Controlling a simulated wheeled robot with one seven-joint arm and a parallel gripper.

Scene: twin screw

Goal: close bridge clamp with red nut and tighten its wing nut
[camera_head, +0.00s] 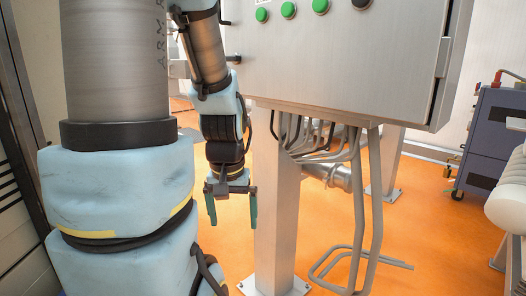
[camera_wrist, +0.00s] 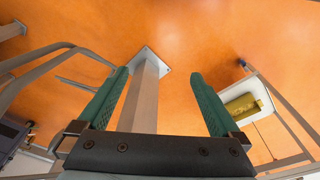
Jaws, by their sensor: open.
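My gripper (camera_head: 231,207) hangs below my arm in the head view, fingers pointing down. It is open and empty. In the wrist view its two green fingers (camera_wrist: 160,105) stand wide apart with floor and a metal post between and beyond them. I cannot make out a bridge clamp, a red nut or a wing nut in either view.
A grey control cabinet (camera_head: 340,55) with green buttons stands on a steel post (camera_head: 277,210), close to the right of my gripper. Bent conduits (camera_head: 365,200) hang below it. A dark wheeled unit (camera_head: 490,140) stands at the right. Orange floor (camera_head: 420,220) is open between.

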